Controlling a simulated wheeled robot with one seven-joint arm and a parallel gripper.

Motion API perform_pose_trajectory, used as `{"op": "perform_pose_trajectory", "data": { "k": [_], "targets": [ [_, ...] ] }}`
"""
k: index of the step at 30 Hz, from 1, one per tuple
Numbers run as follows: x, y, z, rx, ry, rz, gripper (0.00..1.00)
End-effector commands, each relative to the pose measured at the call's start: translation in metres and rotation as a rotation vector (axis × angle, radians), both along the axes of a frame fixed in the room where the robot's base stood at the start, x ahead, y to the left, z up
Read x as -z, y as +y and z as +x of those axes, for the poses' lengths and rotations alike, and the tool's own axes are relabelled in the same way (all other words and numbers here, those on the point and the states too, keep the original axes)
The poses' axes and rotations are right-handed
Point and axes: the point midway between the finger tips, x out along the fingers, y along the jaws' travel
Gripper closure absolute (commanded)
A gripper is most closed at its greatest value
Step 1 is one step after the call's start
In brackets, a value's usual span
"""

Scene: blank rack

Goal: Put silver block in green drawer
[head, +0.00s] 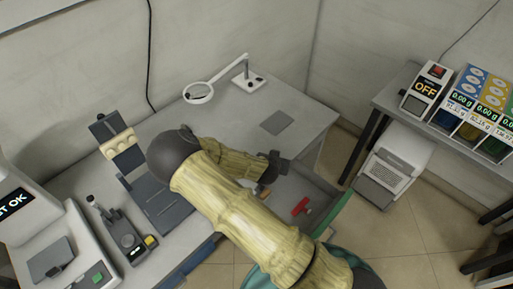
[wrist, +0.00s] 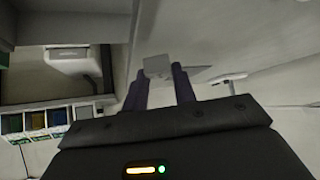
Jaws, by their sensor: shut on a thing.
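The silver block (wrist: 157,66) shows as a small pale grey piece between my fingertips in the wrist view. My gripper (wrist: 158,82) is shut on it. In the head view my gripper (head: 272,165) is over the back part of an open drawer, near the worktop's right front edge, and the block is hidden there. The green drawer (head: 334,214) is pulled out, with its green front at the lower right and a grey inside. My arm covers part of it.
A red object (head: 301,206) and a small orange-brown piece (head: 264,192) lie in the drawer. A magnifier lamp (head: 199,92) and a flat grey pad (head: 277,122) are on the worktop. A side table (head: 391,98) at right carries a box marked OFF (head: 426,88).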

Motion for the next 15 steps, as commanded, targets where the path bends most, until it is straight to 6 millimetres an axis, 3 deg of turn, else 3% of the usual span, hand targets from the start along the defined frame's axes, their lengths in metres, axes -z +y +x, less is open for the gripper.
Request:
{"op": "perform_pose_trajectory", "data": {
  "k": [3,15],
  "targets": [
    [0.000,-0.026,0.003,-0.044,0.000,0.006,1.00],
    [-0.013,-0.097,0.004,-0.193,-0.003,0.004,1.00]
  ]
}}
